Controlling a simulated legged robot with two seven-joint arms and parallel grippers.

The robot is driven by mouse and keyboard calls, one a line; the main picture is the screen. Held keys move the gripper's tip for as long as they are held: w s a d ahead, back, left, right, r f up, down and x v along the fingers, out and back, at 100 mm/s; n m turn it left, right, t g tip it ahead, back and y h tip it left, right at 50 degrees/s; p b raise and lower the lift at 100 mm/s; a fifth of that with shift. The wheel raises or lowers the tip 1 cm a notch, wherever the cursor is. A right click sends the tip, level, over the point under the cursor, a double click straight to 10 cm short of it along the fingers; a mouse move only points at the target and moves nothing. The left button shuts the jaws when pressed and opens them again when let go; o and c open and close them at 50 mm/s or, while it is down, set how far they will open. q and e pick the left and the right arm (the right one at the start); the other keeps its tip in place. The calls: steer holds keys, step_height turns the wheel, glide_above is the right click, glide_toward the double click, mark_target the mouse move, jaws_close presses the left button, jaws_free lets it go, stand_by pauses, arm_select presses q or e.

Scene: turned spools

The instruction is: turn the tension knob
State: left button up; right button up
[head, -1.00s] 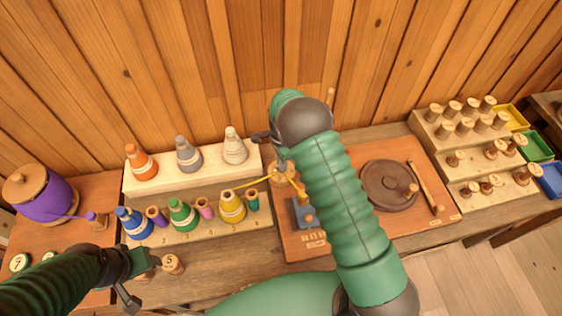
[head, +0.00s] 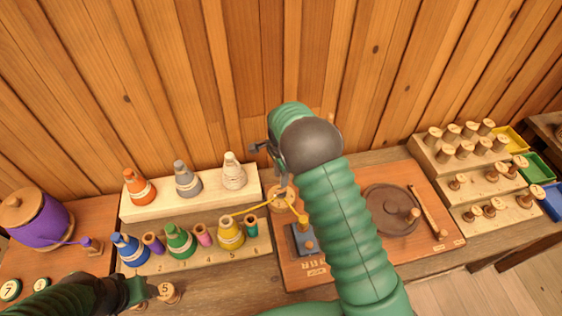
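A blue-grey block (head: 302,239) with a small orange-brown knob (head: 307,243) stands on the brown board (head: 297,273) in the middle of the bench. Just behind it is a round wooden piece (head: 283,196), partly hidden by my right arm, with yellow thread running to it from the yellow cone (head: 230,234). I cannot tell which part is the tension knob. My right gripper (head: 268,158) hangs beyond and above the round piece, fingers apart and empty. My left gripper (head: 143,294) is at the bottom left near a wooden spool marked 5 (head: 168,292); its lower part is cut off.
A dark turntable (head: 385,212) with a handle lies right of my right arm. Peg steps (head: 465,165) with spools and coloured bins stand at the right. A plank wall closes the back.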

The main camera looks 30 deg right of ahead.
mark_target(281, 189)
step_height(281, 189, up, 10)
steer(key=shift+r+b, duration=0.2)
steer(key=shift+b, duration=0.25)
steer(key=s+a+f+n+t, duration=0.1)
steer(key=s+a+n, duration=0.2)
steer(key=s+n, duration=0.6)
steer(key=s+a+f+n+t, duration=0.1)
steer(key=s+a+n, duration=0.3)
steer(key=s+n, duration=0.5)
steer(key=s+f, duration=0.1)
steer(key=s, duration=0.2)
steer(key=shift+s+t, duration=0.15)
steer(key=shift+t, duration=0.15)
steer(key=shift+s, duration=0.15)
